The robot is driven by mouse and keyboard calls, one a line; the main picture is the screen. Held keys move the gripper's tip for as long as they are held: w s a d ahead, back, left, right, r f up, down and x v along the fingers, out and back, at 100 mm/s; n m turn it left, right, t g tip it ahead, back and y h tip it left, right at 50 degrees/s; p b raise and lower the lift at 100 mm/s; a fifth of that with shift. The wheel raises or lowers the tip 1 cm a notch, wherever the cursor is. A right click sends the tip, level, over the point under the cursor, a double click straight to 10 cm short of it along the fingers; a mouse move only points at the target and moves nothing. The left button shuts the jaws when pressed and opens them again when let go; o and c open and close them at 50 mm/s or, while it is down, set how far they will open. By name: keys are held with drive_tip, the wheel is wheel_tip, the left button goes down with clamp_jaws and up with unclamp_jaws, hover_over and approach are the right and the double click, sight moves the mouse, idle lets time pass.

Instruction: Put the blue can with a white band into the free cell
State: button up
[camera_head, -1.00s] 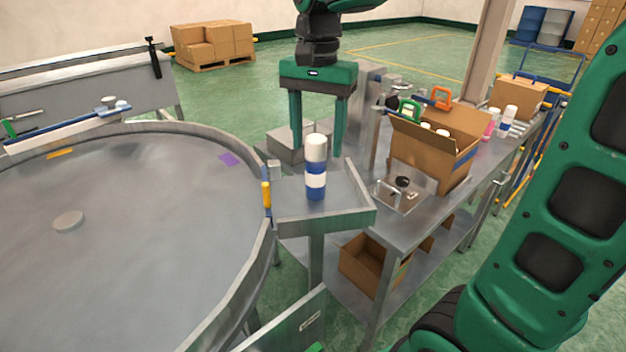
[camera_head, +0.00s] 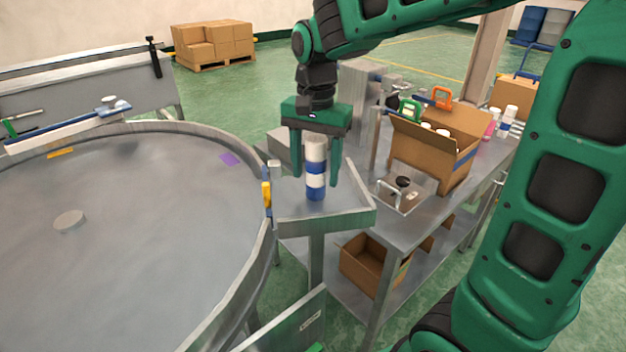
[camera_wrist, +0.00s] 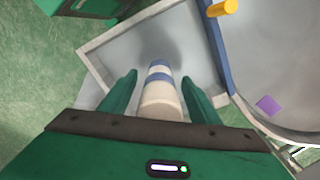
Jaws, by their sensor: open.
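The blue can with a white band (camera_head: 315,180) stands upright on a small grey metal tray (camera_head: 345,207) beside the round table. It has a white cap. My gripper (camera_head: 315,182) is open, with its fingers pointing down around the can, one on each side in the picture. In the wrist view the can (camera_wrist: 161,86) lies between the two open fingers (camera_wrist: 160,82), with a gap on both sides. An open cardboard box (camera_head: 425,160) on the bench holds several white-capped cans; its cells are mostly hidden, so I cannot tell which one is free.
A large round metal table (camera_head: 130,250) fills the left. A metal fixture with a black knob (camera_head: 402,190) stands on the bench before the box. An empty-looking carton (camera_head: 368,262) sits on the lower shelf.

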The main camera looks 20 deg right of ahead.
drive_tip(key=c, duration=1.3)
drive_tip(key=shift+c, duration=0.2)
drive_tip(key=shift+r, duration=0.1)
